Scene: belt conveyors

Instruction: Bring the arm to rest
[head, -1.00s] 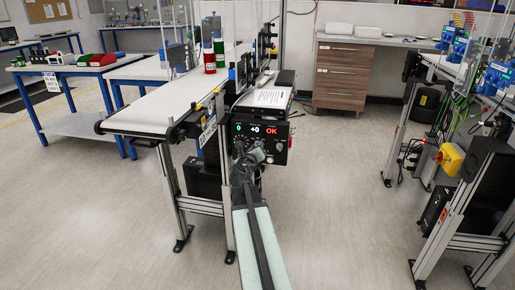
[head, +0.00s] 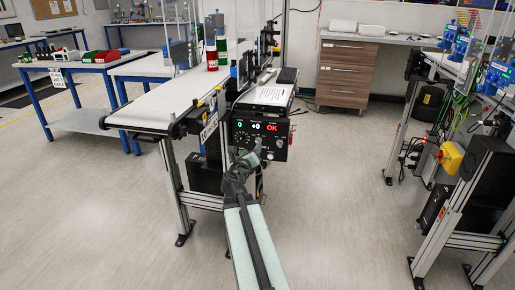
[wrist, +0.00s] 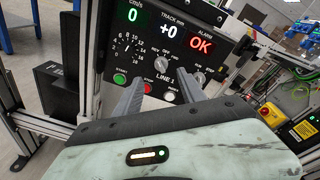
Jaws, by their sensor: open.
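My arm (head: 247,235) reaches forward from the bottom of the head view toward a black control panel (head: 278,140) on the conveyor's end. My gripper (head: 250,155) is just in front of the panel's lower left part. In the wrist view my gripper (wrist: 177,84) has its two grey fingers apart, with nothing between them. The panel shows there too (wrist: 165,55), with a green 0, a white +0 and a red OK. Its start button (wrist: 120,79), stop button (wrist: 148,88) and white reset button (wrist: 169,96) show around the fingers. I cannot tell whether a finger touches the panel.
The white conveyor belt (head: 165,105) on metal legs stands left of my arm, with a red can (head: 211,57) at its far part. A second conveyor frame with a yellow switch box (head: 450,158) stands at the right. Open floor (head: 335,200) lies between them.

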